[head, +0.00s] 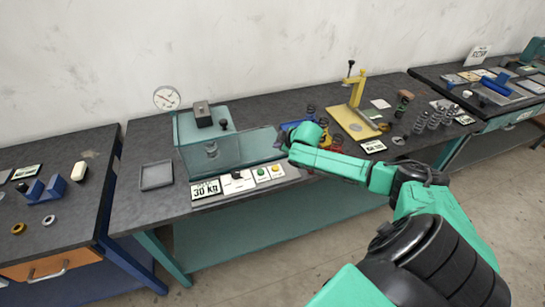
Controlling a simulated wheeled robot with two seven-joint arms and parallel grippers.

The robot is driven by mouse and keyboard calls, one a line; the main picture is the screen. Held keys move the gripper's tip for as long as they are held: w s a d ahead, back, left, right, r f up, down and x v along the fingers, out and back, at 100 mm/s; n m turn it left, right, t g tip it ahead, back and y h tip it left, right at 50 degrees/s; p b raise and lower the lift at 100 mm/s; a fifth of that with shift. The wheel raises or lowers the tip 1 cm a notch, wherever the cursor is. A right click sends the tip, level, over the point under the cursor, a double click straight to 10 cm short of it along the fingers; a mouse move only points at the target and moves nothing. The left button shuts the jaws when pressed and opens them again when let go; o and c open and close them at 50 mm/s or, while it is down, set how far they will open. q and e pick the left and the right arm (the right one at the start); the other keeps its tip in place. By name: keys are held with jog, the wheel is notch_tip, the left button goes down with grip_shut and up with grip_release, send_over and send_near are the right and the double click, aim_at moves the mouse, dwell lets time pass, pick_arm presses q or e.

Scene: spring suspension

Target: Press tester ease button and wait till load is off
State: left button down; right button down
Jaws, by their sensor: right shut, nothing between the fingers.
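The teal tester (232,150) stands at the left of the middle bench, with a clear guard in front of a spring (211,149). A round dial (166,97) stands at its back left; its reading is too small to tell. Along the front edge are a "30 kg" sign (206,189), a plate with a dark knob (238,176), a green button (262,172) and a yellow button (277,169). Their labels are too small to read. My right gripper (286,143) is shut and empty, just behind and above the yellow button, apart from it as far as I can tell. My left gripper is out of view.
A grey tray (157,175) lies left of the tester. A yellow press (356,105) and several springs (433,120) stand to the right. Blue and red items are partly hidden behind my right wrist. Side benches stand left and right.

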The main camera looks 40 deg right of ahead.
jog(key=b, duration=0.8)
send_over(277, 169)
notch_tip(277, 169, down, 8)
jog(key=shift+d+r, duration=0.1)
jog(key=shift+d, duration=0.05)
jog(key=shift+f, duration=0.5)
jog(key=shift+f, duration=0.1)
dwell(0.9)
jog(key=shift+f, duration=0.35)
